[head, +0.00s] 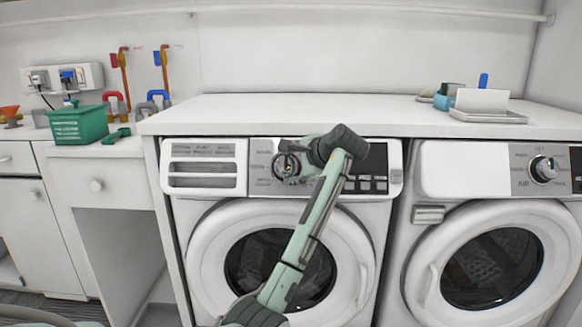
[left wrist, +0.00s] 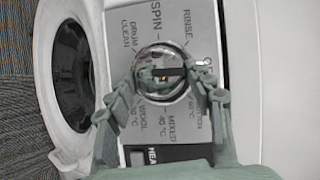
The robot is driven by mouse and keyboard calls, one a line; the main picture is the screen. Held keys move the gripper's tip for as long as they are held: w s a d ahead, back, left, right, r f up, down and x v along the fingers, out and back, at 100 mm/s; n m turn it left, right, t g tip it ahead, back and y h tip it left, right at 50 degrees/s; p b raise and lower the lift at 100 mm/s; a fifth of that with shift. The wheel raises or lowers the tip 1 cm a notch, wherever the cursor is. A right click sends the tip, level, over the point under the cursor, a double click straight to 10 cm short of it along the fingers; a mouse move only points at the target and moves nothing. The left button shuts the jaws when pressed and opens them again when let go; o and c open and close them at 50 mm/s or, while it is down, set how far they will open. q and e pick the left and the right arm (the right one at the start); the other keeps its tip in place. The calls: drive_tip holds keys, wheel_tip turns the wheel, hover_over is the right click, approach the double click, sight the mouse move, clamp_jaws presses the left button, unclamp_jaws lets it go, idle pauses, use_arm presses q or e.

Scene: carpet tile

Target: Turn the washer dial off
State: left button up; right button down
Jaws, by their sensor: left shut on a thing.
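The left washer (head: 205,212) has a round silver dial (left wrist: 160,62) on its control panel, and labels such as SPIN, RINSE, WOOL and MIXED surround the dial in the left wrist view. My left gripper (head: 287,165) is at this dial and mostly hides it in the head view. In the left wrist view the two green fingers (left wrist: 163,82) stand on opposite sides of the dial, shut on it. A label starting with O is partly visible right of the dial. I cannot tell clearly where the dial points. My right gripper is not in view.
A second machine with its own dial (head: 543,169) stands to the right. A white countertop (head: 330,112) spans both, holding a tray (head: 488,116) at the right. A green basket (head: 78,126) sits on the left counter. The wall above the countertop is mostly clear.

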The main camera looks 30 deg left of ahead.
use_arm(q)
drive_tip(key=shift+n, duration=0.3)
idle(0.4)
drive_tip(key=o, duration=1.2)
drive_tip(key=shift+c, duration=0.2)
drive_tip(key=v, duration=1.2)
drive_tip(key=shift+a, duration=0.1)
